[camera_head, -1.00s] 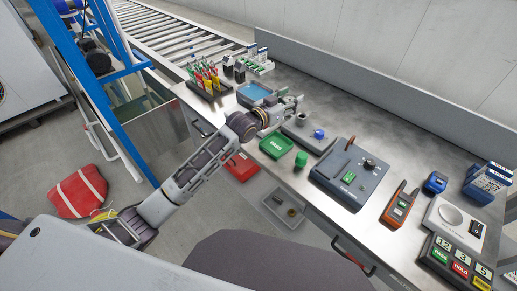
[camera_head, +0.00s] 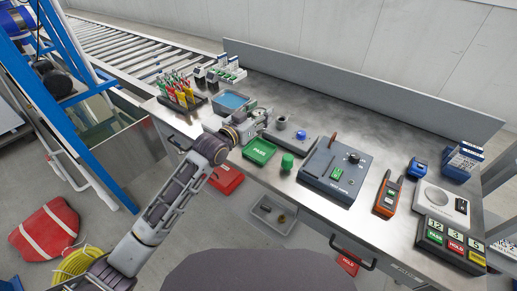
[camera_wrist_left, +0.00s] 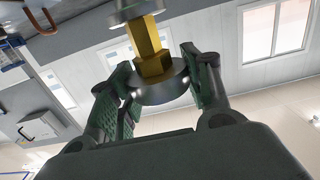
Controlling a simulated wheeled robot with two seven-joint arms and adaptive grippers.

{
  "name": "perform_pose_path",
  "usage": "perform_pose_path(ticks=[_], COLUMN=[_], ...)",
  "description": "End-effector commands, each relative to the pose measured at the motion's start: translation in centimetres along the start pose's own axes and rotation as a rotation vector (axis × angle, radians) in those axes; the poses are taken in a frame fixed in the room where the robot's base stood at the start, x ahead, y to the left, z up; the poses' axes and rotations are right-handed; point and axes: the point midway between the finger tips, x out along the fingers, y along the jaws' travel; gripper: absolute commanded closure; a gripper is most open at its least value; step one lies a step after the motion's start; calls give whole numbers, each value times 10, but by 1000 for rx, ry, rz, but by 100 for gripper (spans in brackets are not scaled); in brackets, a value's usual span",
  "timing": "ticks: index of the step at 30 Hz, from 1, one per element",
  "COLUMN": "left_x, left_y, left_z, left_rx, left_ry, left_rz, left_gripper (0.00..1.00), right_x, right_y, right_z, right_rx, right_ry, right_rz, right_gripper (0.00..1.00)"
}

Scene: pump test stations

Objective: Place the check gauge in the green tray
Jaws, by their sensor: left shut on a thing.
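My left gripper (camera_head: 264,113) is over the bench, just behind the green tray (camera_head: 259,151) marked PASS. In the left wrist view its two dark fingers (camera_wrist_left: 160,85) are shut on a metal piece with a brass hex stem (camera_wrist_left: 148,45) and a grey round collar, which I take to be the check gauge. A second grey flange shows at the stem's top end. In the head view the held piece is too small to make out. The green tray looks empty and sits at the bench's front edge. My right gripper is not in view.
A grey block with a round socket and blue knob (camera_head: 300,135) is right of the gripper. A green cylinder (camera_head: 287,162) and a test station (camera_head: 335,170) stand beside the tray. A blue tray (camera_head: 232,101) lies behind left. A red tray (camera_head: 226,180) is below the bench edge.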

Motion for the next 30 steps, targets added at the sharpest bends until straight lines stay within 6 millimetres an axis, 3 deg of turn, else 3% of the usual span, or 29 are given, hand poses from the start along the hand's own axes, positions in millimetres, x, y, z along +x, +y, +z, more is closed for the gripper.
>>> perform_pose_path(ticks=[15,30], left_x=[3,3], left_y=[0,0], left_z=[57,65], left_rx=[0,0], left_ry=[-1,0], left_rz=[0,0], left_gripper=[100,100], right_x=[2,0], right_y=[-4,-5], right_z=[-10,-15], right_rx=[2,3], right_ry=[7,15], right_rz=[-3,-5], right_gripper=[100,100])
